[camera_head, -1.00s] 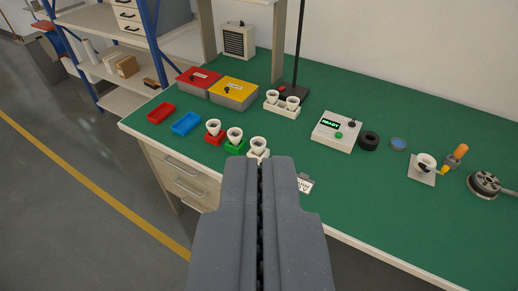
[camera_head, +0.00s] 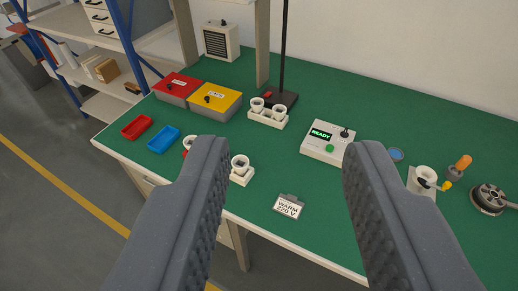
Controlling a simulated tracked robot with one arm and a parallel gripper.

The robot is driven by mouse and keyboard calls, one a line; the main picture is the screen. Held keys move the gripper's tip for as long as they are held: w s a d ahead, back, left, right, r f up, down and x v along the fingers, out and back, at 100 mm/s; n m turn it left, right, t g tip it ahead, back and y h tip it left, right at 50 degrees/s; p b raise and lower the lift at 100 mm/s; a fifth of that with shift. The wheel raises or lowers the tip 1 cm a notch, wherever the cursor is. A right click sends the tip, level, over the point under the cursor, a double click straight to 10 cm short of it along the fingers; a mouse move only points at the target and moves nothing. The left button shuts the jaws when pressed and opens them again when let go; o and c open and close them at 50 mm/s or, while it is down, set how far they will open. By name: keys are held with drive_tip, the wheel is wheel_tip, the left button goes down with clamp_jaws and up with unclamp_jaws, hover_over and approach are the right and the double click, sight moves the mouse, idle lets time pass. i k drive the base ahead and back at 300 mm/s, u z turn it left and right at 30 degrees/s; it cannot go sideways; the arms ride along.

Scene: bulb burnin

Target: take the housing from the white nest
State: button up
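The white nest (camera_head: 244,181) stands near the front edge of the green bench, just right of my left finger's tip in the picture. A white cup-shaped housing (camera_head: 240,161) sits upright in it. My gripper (camera_head: 288,148) is wide open and empty, its two grey fingers spread in the foreground. The housing lies beyond the fingers, between them but close to the left one, and apart from it as far as I can tell. The left finger hides the green nest and most of the red nest with its housing (camera_head: 188,142).
A warm 220 V card (camera_head: 289,206) lies on the bench to the right. Behind stand a white two-housing rack (camera_head: 267,121), a lamp post, red (camera_head: 178,88) and yellow (camera_head: 215,101) boxes, and a READY unit (camera_head: 325,148). Red and blue trays lie left.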

sight(241, 163)
drive_tip(key=z, duration=0.2)
drive_tip(key=i, duration=0.95)
drive_tip(key=u, duration=0.05)
